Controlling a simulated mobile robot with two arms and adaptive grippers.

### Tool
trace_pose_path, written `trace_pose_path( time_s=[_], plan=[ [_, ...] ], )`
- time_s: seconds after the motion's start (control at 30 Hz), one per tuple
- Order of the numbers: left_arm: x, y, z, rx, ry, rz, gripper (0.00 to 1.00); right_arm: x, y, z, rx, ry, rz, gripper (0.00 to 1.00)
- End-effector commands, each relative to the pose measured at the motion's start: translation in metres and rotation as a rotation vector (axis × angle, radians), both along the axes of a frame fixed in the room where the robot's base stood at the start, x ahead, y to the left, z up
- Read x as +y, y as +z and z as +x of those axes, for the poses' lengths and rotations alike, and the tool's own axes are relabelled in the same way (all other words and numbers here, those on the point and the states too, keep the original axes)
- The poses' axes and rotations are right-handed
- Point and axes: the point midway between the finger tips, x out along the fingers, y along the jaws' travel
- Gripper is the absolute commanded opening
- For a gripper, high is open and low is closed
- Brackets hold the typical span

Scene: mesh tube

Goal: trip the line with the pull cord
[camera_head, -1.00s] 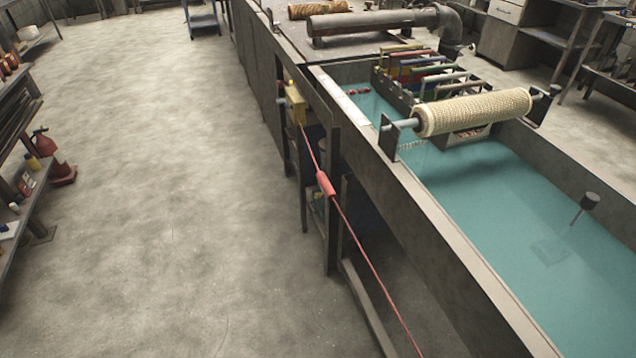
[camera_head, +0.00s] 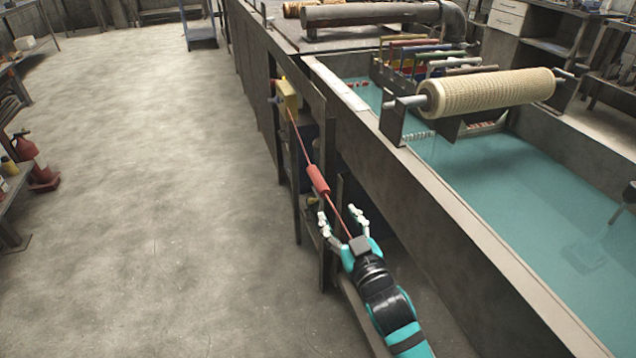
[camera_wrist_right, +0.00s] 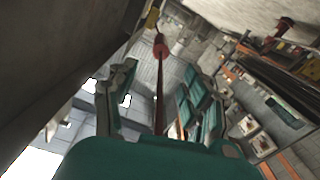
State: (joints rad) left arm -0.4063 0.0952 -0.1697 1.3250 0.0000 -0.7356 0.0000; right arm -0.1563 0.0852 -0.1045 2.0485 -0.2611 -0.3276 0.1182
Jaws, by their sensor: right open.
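A thin red pull cord (camera_head: 301,138) runs from a yellow switch box (camera_head: 288,95) on the side of the tank line down toward the lower right. A thicker red sleeve (camera_head: 318,180) sits on the cord. My right gripper (camera_head: 340,213) is open just below the sleeve, its fingers on either side of the cord in the picture. Whether it touches the cord I cannot tell. In the right wrist view the cord (camera_wrist_right: 159,90) runs up the middle to the red sleeve (camera_wrist_right: 160,49) and yellow box (camera_wrist_right: 152,18). My left gripper is not in view.
A long grey tank (camera_head: 470,232) with blue-green liquid stands right of the cord, a mesh roll (camera_head: 490,92) across it. Dark frame legs stand close beside the cord. The floor (camera_head: 170,200) to the left is clear. A shelf and a red extinguisher (camera_head: 26,148) stand at the far left.

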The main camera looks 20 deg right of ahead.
Motion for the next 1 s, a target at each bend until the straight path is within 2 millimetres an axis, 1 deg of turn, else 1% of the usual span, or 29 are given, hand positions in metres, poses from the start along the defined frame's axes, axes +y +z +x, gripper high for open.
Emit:
trace_pose_path(
  time_s=[0.03, 0.1, 0.4, 0.5, 0.6, 0.7, 0.8, 1.0],
  plan=[
    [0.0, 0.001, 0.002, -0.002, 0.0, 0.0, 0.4, 0.001, 0.0, 0.012, -0.003, 0.001, -0.001, 0.49],
    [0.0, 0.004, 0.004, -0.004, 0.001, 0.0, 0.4, 0.001, 0.001, 0.028, -0.004, 0.001, -0.001, 0.49],
    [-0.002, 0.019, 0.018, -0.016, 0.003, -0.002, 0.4, 0.003, -0.001, 0.094, 0.0, 0.0, 0.0, 0.49],
    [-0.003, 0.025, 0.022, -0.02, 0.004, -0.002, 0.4, 0.004, -0.001, 0.112, 0.0, 0.001, 0.0, 0.49],
    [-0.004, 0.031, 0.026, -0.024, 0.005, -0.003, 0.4, 0.005, -0.001, 0.127, 0.0, 0.001, 0.001, 0.49],
    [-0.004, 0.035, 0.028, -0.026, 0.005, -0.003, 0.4, 0.005, -0.001, 0.136, 0.001, 0.001, 0.001, 0.49],
    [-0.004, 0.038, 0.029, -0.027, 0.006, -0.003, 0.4, 0.006, -0.001, 0.141, 0.002, 0.001, 0.001, 0.49],
    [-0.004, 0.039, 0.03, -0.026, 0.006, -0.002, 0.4, 0.006, -0.001, 0.143, 0.001, 0.001, 0.001, 0.49]
  ],
)
